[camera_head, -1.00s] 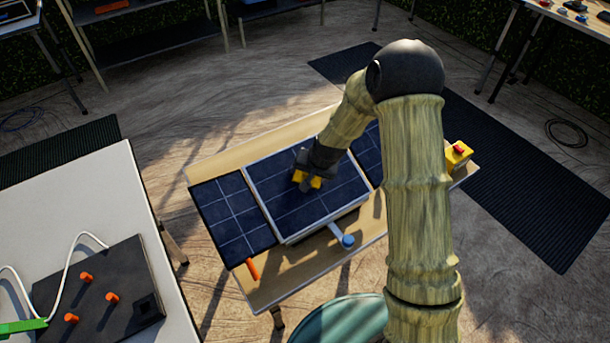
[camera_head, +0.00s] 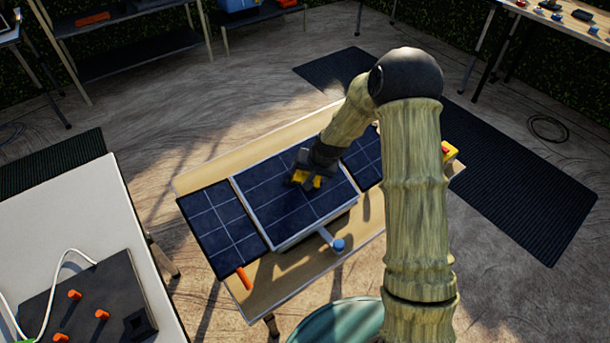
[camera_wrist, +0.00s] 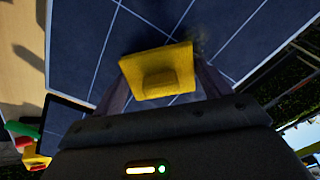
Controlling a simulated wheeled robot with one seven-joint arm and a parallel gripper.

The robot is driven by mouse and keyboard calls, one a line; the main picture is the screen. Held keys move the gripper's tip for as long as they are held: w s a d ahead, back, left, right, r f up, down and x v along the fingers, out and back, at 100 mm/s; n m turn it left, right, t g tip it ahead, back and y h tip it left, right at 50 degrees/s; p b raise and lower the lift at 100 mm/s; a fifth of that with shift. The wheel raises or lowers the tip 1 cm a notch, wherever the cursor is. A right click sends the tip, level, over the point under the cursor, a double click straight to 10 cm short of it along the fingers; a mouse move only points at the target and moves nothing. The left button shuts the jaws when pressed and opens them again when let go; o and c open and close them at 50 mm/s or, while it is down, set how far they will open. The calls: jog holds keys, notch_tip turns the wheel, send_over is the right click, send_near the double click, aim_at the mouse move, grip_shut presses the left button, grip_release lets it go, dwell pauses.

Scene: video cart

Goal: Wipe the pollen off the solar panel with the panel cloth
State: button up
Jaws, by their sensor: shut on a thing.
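The solar panel (camera_head: 270,205) is a dark blue, white-lined panel in a pale frame, raised on the table. The panel also fills much of the wrist view (camera_wrist: 75,50). My gripper (camera_head: 307,178) is over its upper right part, shut on the yellow panel cloth (camera_wrist: 158,62). The cloth also shows in the head view (camera_head: 299,176), at the panel surface; I cannot tell if it is touching. A faint dull yellowish smudge, perhaps pollen (camera_wrist: 198,47), lies just beyond the cloth in the wrist view. My gripper and arm hide part of the panel.
Flat dark panels flank the raised one, at left (camera_head: 220,225) and right (camera_head: 364,158). A blue-knobbed handle (camera_head: 337,244) and an orange item (camera_head: 243,278) are at the table's (camera_head: 285,285) front. A yellow box (camera_head: 449,152) stands at right. A white table (camera_head: 75,215) is at left.

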aim_at(290, 187)
jog(key=shift+w+d+f, duration=0.1)
jog(key=shift+w+d, duration=0.4)
jog(key=shift+d, duration=0.3)
jog(key=shift+a, duration=0.1)
jog(key=shift+s+a+f, duration=0.1)
jog(key=shift+s+a, duration=0.5)
jog(key=shift+a, duration=0.25)
jog(key=shift+s+a, duration=0.6)
jog(key=shift+a, duration=0.2)
jog(key=shift+s+a, duration=0.1)
jog(key=shift+s+a+p, duration=0.15)
jog(key=shift+s+a, duration=0.4)
jog(key=shift+a, duration=0.25)
jog(key=shift+s+a+p, duration=0.15)
jog(key=shift+s+a, duration=0.35)
jog(key=shift+a, duration=0.3)
